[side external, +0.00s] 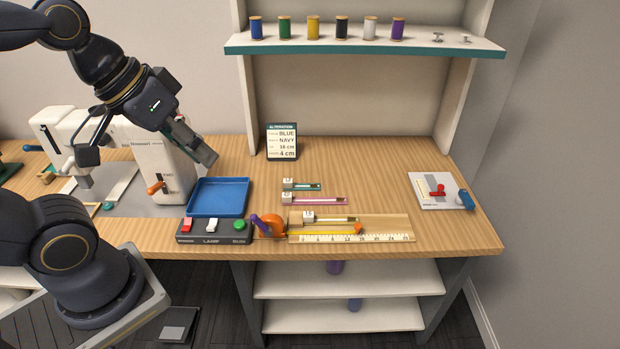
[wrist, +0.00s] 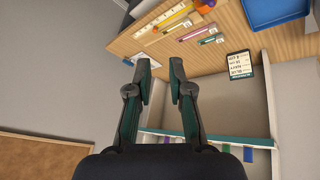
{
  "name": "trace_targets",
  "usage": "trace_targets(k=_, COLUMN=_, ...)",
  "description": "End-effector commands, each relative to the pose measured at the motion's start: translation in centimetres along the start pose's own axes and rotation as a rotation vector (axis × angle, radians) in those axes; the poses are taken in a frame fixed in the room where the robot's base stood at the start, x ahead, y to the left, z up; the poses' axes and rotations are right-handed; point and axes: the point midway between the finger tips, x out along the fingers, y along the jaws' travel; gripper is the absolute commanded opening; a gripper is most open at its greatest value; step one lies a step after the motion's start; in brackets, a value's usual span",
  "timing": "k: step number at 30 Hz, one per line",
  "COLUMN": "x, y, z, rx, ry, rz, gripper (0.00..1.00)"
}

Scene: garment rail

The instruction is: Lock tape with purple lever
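The orange tape measure (side external: 273,225) lies near the table's front edge. Its purple lever (side external: 257,222) sticks up on its left side. The yellow tape (side external: 325,232) runs right from it along a ruler board (side external: 400,237), with a small orange end piece (side external: 358,229). My gripper (side external: 207,156) is up in the air, behind and left of the tape measure, above the area near the blue tray. In the wrist view my gripper (wrist: 160,70) is open and empty, with its fingers apart. The tape measure's orange body (wrist: 205,6) is cut off at that view's top edge.
A lamp switch box (side external: 213,231) stands left of the tape measure, with a blue tray (side external: 218,197) behind it. A sewing machine (side external: 160,165) is at left. Small gauges (side external: 315,200) lie behind the ruler board. A shelf (side external: 365,46) holds thread spools. The table's right-centre is clear.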

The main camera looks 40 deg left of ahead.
Motion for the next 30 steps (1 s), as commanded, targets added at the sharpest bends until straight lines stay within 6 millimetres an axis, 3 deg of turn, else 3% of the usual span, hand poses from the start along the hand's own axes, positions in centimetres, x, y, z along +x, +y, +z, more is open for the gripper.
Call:
trace_targets(k=4, x=2.6, y=1.3, z=-1.4, rx=-0.303, ry=-0.133, rz=0.135, gripper=0.02)
trace_targets(k=8, x=5.4, y=0.7, z=-3.2, rx=-0.606, ry=-0.230, rz=0.216, gripper=0.00)
trace_targets(k=11, x=7.8, y=-1.0, z=-4.7, rx=-0.847, ry=-0.285, rz=0.261, gripper=0.00)
trace_targets(k=17, x=13.2, y=-6.8, z=-6.4, rx=-1.324, ry=-0.352, rz=0.312, gripper=0.00)
trace_targets(k=20, x=16.0, y=-10.6, z=-5.9, rx=-1.555, ry=-0.369, rz=0.319, gripper=0.00)
trace_targets(k=24, x=19.5, y=-15.5, z=-3.6, rx=-1.827, ry=-0.386, rz=0.307, gripper=0.00)
trace_targets(k=30, x=22.2, y=-19.6, z=0.8, rx=-2.045, ry=-0.427, rz=0.265, gripper=0.00)
